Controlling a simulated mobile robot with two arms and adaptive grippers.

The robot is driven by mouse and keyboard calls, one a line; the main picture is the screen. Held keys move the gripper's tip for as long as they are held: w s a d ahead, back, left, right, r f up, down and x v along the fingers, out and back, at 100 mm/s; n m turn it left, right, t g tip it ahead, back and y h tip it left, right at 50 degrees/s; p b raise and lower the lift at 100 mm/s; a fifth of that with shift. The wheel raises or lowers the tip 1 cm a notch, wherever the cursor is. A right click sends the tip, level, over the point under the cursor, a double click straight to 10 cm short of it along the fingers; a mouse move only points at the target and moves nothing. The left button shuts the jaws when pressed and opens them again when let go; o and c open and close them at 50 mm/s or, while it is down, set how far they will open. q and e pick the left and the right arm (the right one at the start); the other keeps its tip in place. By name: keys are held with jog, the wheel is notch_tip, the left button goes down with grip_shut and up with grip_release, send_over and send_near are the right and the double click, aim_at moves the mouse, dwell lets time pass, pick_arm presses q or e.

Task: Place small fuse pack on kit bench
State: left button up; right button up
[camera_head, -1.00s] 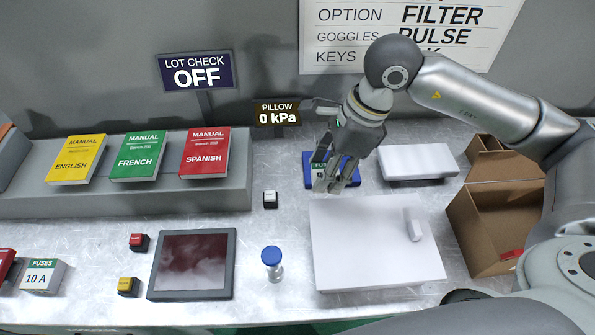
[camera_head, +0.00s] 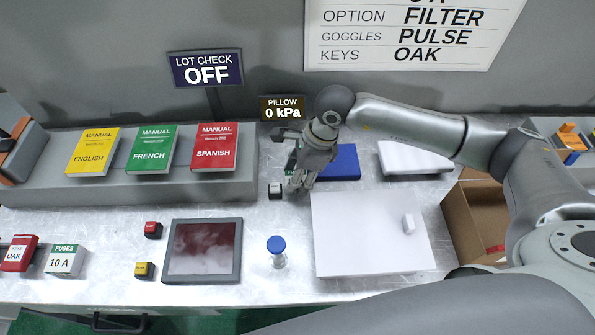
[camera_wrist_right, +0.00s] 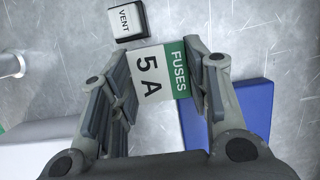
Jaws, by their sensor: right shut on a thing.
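The small fuse pack is a white and green box marked FUSES 5 A in the right wrist view (camera_wrist_right: 152,82). My right gripper (camera_head: 298,188) is shut on it, with a finger on each side of it, also in the right wrist view (camera_wrist_right: 158,65). In the head view the gripper and wrist hide most of the pack. It is over the metal bench top (camera_head: 200,205), just left of a blue block or tray (camera_head: 343,162). I cannot tell whether the pack touches the bench. My left gripper is not in view.
A VENT button (camera_head: 275,190) stands close beside the pack. A 10 A fuse box (camera_head: 64,262) is at left. An open cardboard box (camera_head: 457,220) is at right.

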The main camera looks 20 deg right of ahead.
jog(key=shift+f, duration=0.15)
jog(key=o, duration=1)
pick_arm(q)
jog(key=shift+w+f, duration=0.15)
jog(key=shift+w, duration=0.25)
pick_arm(e)
jog(key=shift+r, duration=0.3)
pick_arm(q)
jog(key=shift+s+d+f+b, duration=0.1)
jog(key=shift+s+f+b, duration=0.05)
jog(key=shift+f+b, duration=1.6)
pick_arm(e)
jog(key=v, duration=1.1)
jog(key=shift+d+r, duration=0.2)
jog(key=shift+r, duration=0.2)
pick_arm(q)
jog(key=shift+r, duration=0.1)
